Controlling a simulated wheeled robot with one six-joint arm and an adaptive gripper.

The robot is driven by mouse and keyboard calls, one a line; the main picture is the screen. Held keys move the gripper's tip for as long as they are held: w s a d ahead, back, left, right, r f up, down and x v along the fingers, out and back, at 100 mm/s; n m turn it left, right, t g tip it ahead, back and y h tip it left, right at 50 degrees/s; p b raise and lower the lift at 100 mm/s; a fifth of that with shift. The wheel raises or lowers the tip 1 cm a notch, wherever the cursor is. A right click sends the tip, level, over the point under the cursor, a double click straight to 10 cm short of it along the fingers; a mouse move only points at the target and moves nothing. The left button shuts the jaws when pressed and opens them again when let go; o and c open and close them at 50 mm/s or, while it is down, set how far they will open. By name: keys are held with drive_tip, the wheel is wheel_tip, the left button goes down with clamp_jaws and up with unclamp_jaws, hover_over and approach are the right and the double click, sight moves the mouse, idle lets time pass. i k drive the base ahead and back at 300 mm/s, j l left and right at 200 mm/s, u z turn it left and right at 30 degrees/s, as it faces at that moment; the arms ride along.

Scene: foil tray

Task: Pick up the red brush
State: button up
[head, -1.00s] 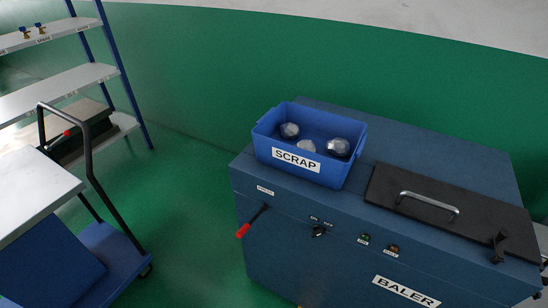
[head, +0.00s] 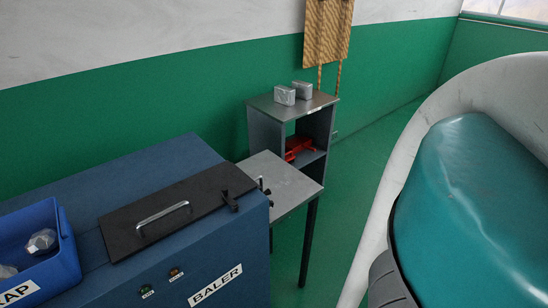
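A red object (head: 298,147) lies inside the open upper compartment of a small grey cabinet (head: 264,130) beyond the baler. It is small and partly in shadow, so I cannot tell for sure that it is the red brush. My gripper is not in view. Part of my own arm fills the right side of the picture and hides what is behind it.
The blue baler (head: 150,215) with its black lid (head: 175,210) stands at the left, with the blue scrap bin (head: 62,245) on it. A small grey table (head: 285,185) stands between baler and cabinet. Two silver blocks (head: 293,91) sit on the cabinet. Green floor (head: 345,215) is clear.

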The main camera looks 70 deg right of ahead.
sight(290, 159)
drive_tip(key=l+z, duration=0.2)
drive_tip(key=z, duration=1.4)
drive_tip(key=k+j+z, duration=0.1)
drive_tip(key=z, duration=0.3)
drive_tip(key=i+l, duration=2.35)
drive_tip(key=i+l+u, duration=0.1)
drive_tip(key=u, duration=0.3)
drive_tip(key=i+l+u, duration=0.1)
drive_tip(key=u, duration=0.25)
drive_tip(key=i+l+u, duration=0.15)
drive_tip(key=u, duration=0.25)
drive_tip(key=l+u, duration=0.2)
drive_tip(key=u, duration=0.65)
drive_tip(key=i+l, duration=0.05)
